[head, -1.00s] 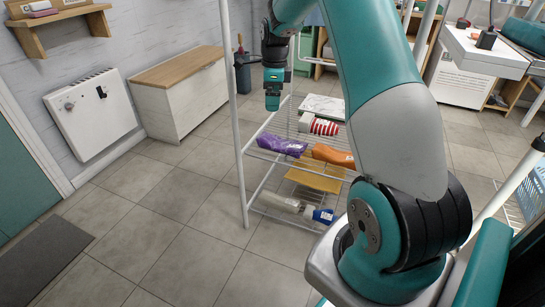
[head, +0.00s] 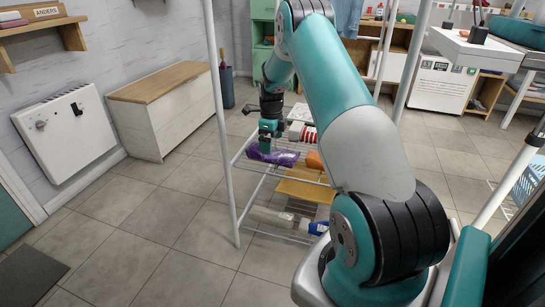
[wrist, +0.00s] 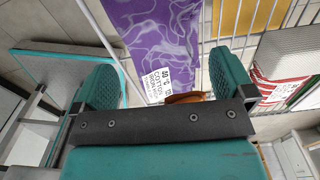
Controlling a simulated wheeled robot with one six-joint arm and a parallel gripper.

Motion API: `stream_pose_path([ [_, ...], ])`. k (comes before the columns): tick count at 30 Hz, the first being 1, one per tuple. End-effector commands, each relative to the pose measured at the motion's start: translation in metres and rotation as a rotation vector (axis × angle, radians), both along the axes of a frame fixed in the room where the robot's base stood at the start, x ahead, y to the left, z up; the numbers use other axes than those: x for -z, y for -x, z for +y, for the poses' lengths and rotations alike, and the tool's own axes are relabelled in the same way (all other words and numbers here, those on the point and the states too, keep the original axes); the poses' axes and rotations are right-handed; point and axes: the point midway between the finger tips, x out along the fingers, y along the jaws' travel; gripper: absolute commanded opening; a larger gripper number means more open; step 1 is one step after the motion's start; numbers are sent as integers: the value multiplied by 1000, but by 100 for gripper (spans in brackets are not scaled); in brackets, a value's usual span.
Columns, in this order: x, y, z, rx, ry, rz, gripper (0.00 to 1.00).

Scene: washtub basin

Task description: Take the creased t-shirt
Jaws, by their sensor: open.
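A purple patterned folded cloth (head: 275,156) lies on the upper wire shelf of a white rack; I cannot tell for sure that it is the creased t-shirt. In the wrist view the purple cloth (wrist: 155,35) has pale wavy lines and a white care label with "COTTON" on it. My gripper (head: 267,140) is just above the cloth, at its left part. In the wrist view my gripper (wrist: 165,85) is open, with the labelled end of the cloth between and beyond the fingers. I cannot tell whether the fingers touch it.
A yellow sheet (head: 303,188) is below, and a blue-and-white item (head: 318,228) on the bottom shelf.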

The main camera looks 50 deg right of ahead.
Motion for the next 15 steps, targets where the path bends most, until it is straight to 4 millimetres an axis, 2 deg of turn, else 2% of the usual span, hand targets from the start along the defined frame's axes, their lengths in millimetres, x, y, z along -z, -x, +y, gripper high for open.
stream_pose_path([
  [10, 46, 2, -3, -1, -1, 1, 100],
  [15, 52, 2, -3, -1, 0, 0, 100],
])
